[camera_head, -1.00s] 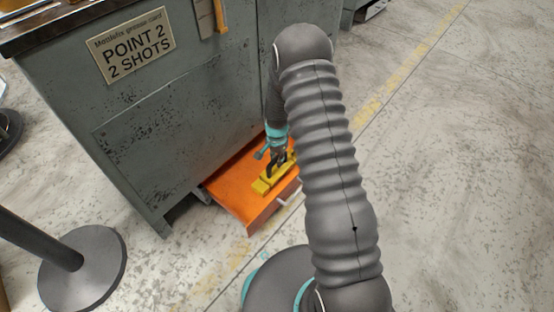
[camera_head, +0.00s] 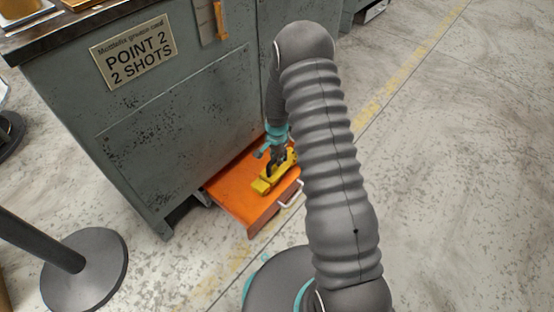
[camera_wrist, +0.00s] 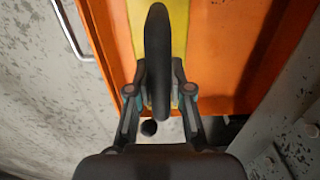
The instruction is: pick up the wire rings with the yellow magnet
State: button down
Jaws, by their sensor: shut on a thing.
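The yellow magnet (camera_head: 263,186) lies in an open orange drawer (camera_head: 228,190) low on the grey cabinet. My gripper (camera_head: 278,164) is down at the magnet from above. In the wrist view the two fingers of my gripper (camera_wrist: 158,78) are shut on a long dark piece, which looks like the magnet's handle. The magnet's yellow body (camera_wrist: 180,28) shows beneath it, over the orange drawer floor (camera_wrist: 222,45). I cannot tell whether the magnet touches the drawer floor. No wire rings can be made out.
The grey cabinet (camera_head: 190,120) rises behind and left of the drawer. A white handle (camera_head: 291,196) sits on the drawer's front. A dark post base (camera_head: 85,268) stands at the lower left. The floor at the right is clear.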

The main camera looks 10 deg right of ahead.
jog(key=shift+r+p, duration=1.65)
jog(key=shift+r, duration=1.65)
